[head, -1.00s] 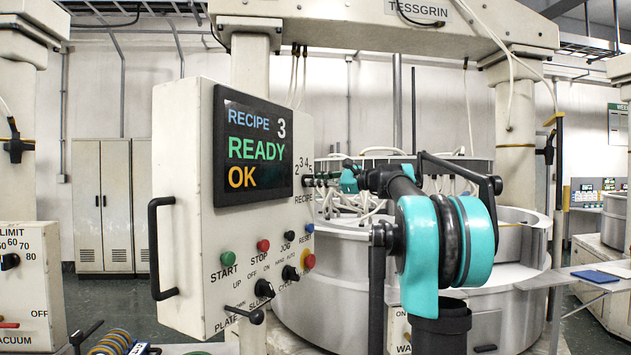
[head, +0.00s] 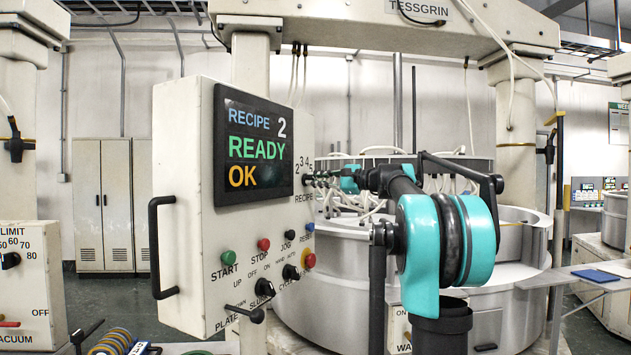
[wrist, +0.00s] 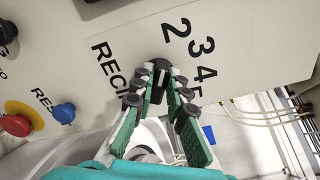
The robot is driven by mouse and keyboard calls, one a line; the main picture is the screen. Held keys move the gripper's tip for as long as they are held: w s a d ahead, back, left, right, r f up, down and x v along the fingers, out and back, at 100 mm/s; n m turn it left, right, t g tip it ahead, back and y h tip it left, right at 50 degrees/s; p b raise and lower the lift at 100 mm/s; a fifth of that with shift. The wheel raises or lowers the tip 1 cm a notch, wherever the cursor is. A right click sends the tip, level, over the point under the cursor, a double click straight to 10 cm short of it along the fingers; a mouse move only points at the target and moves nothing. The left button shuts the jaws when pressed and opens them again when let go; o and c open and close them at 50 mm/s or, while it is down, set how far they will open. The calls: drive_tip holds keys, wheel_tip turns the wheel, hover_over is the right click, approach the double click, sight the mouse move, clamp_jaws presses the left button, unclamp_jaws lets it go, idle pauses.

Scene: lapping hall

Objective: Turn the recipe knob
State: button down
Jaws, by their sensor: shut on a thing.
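The recipe knob (wrist: 160,76) is a small black knob with a light pointer mark, on the white control panel (wrist: 230,40) beside the printed numbers 2, 3, 4, 5. My gripper (wrist: 158,88) has its green-padded fingers closed on the two sides of the knob in the wrist view. In the head view my gripper (head: 318,178) reaches the panel's right edge from the right, and the fingers largely hide the knob there. The panel's display (head: 252,150) reads RECIPE 2, READY, OK.
Below the display are a green START button (head: 228,258), a red STOP button (head: 264,245), a blue RESET button (wrist: 64,112) and a red-and-yellow button (wrist: 24,118). A black handle (head: 155,248) is on the panel's left. The round machine tub (head: 330,265) stands behind my arm.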

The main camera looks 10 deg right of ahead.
drive_tip(key=c, duration=1.5)
unclamp_jaws()
drive_tip(key=shift+c, duration=0.2)
drive_tip(key=shift+d, duration=0.1)
drive_tip(key=v, duration=1.2)
